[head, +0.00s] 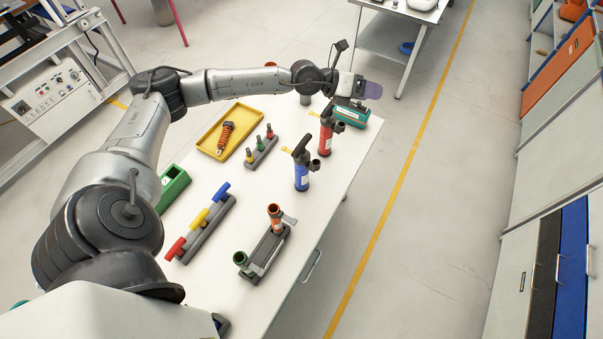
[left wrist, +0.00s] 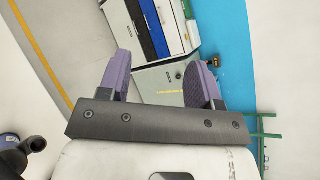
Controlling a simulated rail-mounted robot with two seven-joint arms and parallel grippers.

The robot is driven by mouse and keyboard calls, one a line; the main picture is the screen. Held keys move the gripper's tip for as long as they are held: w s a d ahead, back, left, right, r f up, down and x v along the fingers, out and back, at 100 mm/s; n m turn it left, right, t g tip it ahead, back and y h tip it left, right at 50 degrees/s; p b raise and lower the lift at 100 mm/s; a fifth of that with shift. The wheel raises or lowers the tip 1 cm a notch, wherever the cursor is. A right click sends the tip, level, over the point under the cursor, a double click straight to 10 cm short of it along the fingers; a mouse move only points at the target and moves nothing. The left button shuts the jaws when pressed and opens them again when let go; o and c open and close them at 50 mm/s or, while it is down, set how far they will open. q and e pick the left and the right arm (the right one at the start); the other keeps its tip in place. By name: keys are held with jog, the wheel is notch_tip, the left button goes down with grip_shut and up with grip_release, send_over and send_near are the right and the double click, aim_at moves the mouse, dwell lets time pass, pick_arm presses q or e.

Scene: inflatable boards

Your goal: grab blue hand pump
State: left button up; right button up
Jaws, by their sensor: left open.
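The blue hand pump (head: 302,176) stands upright near the right edge of the white table, with a dark handle on top and a yellow tag beside it. A red hand pump (head: 326,138) stands behind it, also upright. My left gripper (head: 371,90) is above the table's far right corner, up and to the right of both pumps, apart from the blue one. In the left wrist view its purple fingers (left wrist: 162,78) are spread with nothing between them. A blue and black part (left wrist: 10,142) shows at that view's lower left; I cannot tell what it belongs to.
A teal box (head: 352,116) sits at the table's far corner, below my gripper. A yellow tray (head: 208,137), a rack with coloured handles (head: 215,228) and a grey holder (head: 265,256) stand left and in front. The floor right of the table is clear.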

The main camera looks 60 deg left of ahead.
pick_arm(q)
jog(key=s+a+f+g+y, duration=0.3)
jog(key=s+a+f+g, duration=0.2)
jog(key=f+g, duration=0.3)
jog(key=n+g+y, duration=0.2)
jog(key=g+y, duration=0.2)
jog(key=g, duration=0.1)
send_over(302, 143)
notch_tip(302, 143, down, 4)
jog(key=f, duration=0.1)
jog(key=shift+s, duration=0.1)
notch_tip(302, 143, down, 8)
jog(key=shift+f+p, duration=0.1)
jog(key=shift+p, duration=0.8)
jog(key=shift+f+p, duration=0.5)
notch_tip(302, 143, down, 2)
jog(key=shift+d+f+p, duration=0.1)
jog(key=shift+f+p, duration=0.1)
jog(key=shift+p, duration=0.2)
jog(key=shift+f, duration=0.85)
pick_arm(e)
jog(key=shift+w+d+v, duration=0.15)
jog(key=shift+v, duration=0.8)
jog(key=shift+w+d+v, duration=0.1)
jog(key=shift+w+v, duration=0.05)
jog(key=shift+v, duration=0.8)
pick_arm(q)
jog(key=shift+c, duration=0.3)
pick_arm(e)
jog(key=shift+r, duration=0.1)
